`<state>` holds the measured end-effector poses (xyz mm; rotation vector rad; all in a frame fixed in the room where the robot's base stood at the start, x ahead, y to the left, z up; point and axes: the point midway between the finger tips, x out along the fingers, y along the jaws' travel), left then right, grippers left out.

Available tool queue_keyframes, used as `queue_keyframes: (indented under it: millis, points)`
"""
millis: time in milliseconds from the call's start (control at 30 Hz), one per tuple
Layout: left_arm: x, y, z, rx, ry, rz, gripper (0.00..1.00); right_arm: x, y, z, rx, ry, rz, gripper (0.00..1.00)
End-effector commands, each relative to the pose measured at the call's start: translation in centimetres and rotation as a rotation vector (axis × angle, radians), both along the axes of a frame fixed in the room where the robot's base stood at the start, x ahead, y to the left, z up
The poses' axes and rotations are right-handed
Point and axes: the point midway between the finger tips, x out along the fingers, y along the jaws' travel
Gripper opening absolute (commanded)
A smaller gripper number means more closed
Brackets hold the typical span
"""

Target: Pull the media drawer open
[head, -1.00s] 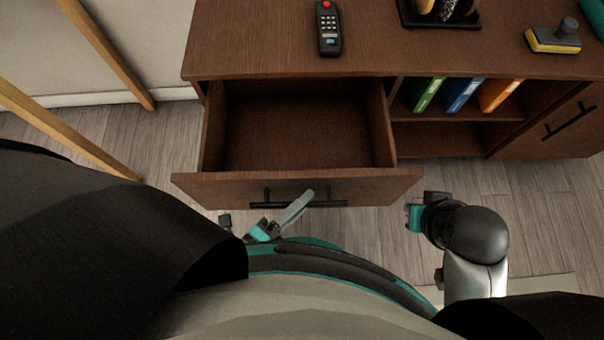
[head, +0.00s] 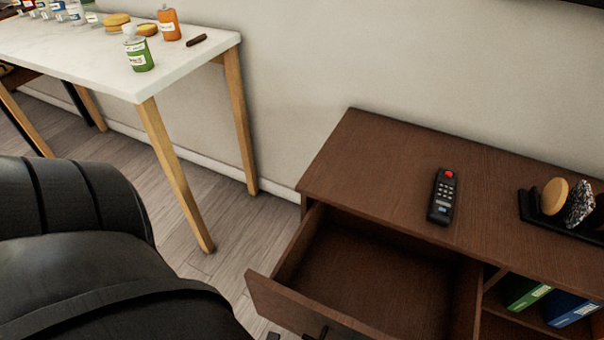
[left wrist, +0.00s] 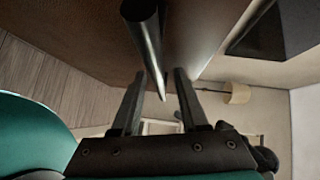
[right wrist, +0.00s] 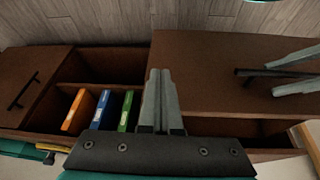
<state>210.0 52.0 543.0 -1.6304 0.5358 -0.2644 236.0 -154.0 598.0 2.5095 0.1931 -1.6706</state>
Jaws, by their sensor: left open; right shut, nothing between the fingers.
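The media drawer (head: 375,275) of the dark wood cabinet stands open and empty in the head view. Its front panel (right wrist: 215,65) shows in the right wrist view, with a black bar handle (right wrist: 268,73). My left gripper (left wrist: 160,85) is open; the handle (left wrist: 148,45) reaches toward the gap between its fingers in the left wrist view. The left fingers (right wrist: 298,70) also show at the handle's end in the right wrist view; I cannot tell whether they touch it. My right gripper (right wrist: 161,75) is shut and empty, in front of the cabinet.
A remote (head: 443,196) and a black holder (head: 560,225) lie on the cabinet top. Binders (right wrist: 100,110) stand in the open shelf beside the drawer. A white-topped table (head: 110,60) with bottles stands at the left. Bare floor (head: 225,225) lies between table and cabinet.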

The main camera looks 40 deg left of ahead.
Motion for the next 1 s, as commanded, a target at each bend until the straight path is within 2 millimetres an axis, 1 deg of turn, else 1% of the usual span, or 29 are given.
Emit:
queue_keyframes:
  millis: [100, 200, 233, 267, 300, 367, 500, 700, 800, 900, 1000]
  points:
    - [-0.1, 0.1, 0.0, 0.0, 0.001, 0.0, 0.44, 0.0, 0.0, 0.1, 0.0, -0.001, 0.0, 0.0]
    - [-0.8, 0.4, 0.1, 0.001, 0.002, -0.001, 0.44, 0.1, 0.0, 0.2, 0.001, -0.003, 0.0, 0.0]
    - [-1.2, 0.6, 0.2, 0.001, 0.003, 0.0, 0.44, 0.1, 0.1, 0.0, 0.001, 0.0, 0.0, 0.0]
    - [-1.5, 0.8, 0.3, 0.002, 0.004, 0.0, 0.44, 0.1, 0.1, -0.6, 0.0, 0.01, 0.001, 0.0]
    - [-2.1, 1.2, 0.4, 0.001, 0.004, 0.001, 0.44, 0.0, 0.1, -1.2, 0.0, 0.02, 0.002, 0.0]
    - [-3.3, 1.8, 0.6, 0.001, 0.006, -0.001, 0.44, 0.0, 0.1, -1.8, -0.001, 0.028, 0.003, 0.0]
    - [-6.3, 3.5, 1.1, 0.002, 0.007, -0.001, 0.44, -0.1, 0.1, -3.4, -0.005, 0.053, 0.002, 0.0]
    - [-10.2, 5.7, 1.7, 0.001, 0.005, -0.001, 0.44, -0.5, 0.0, -5.1, -0.009, 0.077, 0.003, 0.0]
    - [-11.6, 6.5, 1.9, 0.002, 0.003, 0.001, 0.44, -0.6, 0.0, -5.7, -0.01, 0.083, 0.003, 0.0]
    - [-12.5, 7.1, 2.0, 0.0, 0.002, 0.0, 0.44, -0.7, 0.0, -6.0, -0.011, 0.088, 0.003, 0.0]
    - [-13.0, 7.4, 2.1, 0.001, 0.001, 0.001, 0.44, -0.8, -0.1, -6.2, -0.012, 0.089, 0.003, 0.0]
